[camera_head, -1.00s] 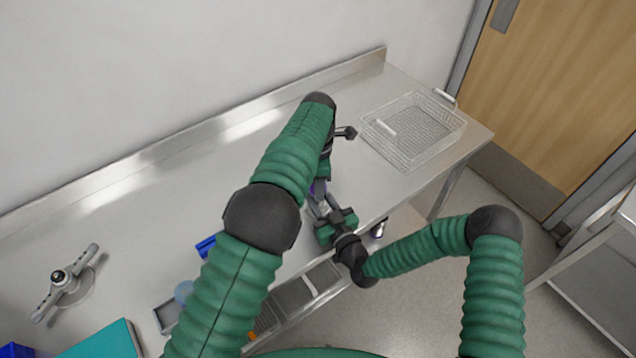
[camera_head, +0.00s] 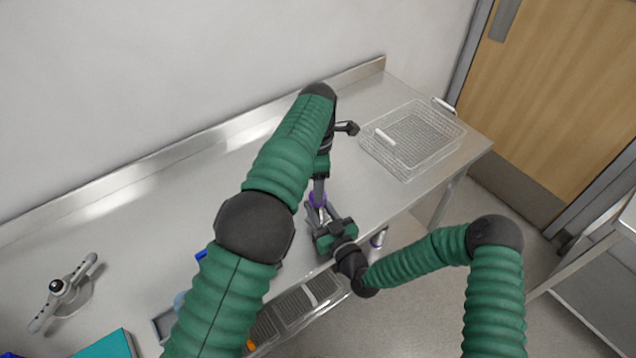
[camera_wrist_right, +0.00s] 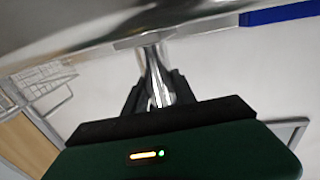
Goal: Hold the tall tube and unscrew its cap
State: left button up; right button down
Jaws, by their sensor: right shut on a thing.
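The tall tube (camera_wrist_right: 155,75) shows as a pale, shiny upright piece between the fingers of my right gripper in the right wrist view. In the head view my right gripper (camera_head: 319,212) is shut on it above the front part of the steel table. My left gripper (camera_head: 319,184) points down just above the purple part. Its fingers look narrow and close together, and whether they hold the cap is unclear. The left arm hides part of the table.
A wire basket (camera_head: 415,135) with white handles stands at the table's right end. Grey trays (camera_head: 295,308) lie along the front. A grey two-armed device (camera_head: 62,290) and a teal box (camera_head: 103,345) are at left.

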pick_arm(q)
jog(key=m, duration=0.4)
jog(key=shift+r, duration=0.2)
pick_arm(e)
jog(key=shift+f, duration=0.15)
pick_arm(q)
jog(key=m, duration=0.3)
jog(key=shift+r+m, duration=0.15)
jog(key=shift+m, duration=0.15)
jog(key=m, duration=0.6)
jog(key=shift+r, duration=0.3)
jog(key=m, duration=0.3)
jog(key=shift+r+m, duration=0.2)
jog(key=shift+m, duration=0.1)
jog(key=m, duration=0.6)
jog(key=shift+r, duration=0.3)
jog(key=m, duration=0.3)
jog(key=shift+r, duration=0.15)
jog(key=m, duration=0.7)
jog(key=shift+r+m, duration=0.3)
jog(key=shift+r, duration=0.05)
notch_tip(320, 180, down, 8)
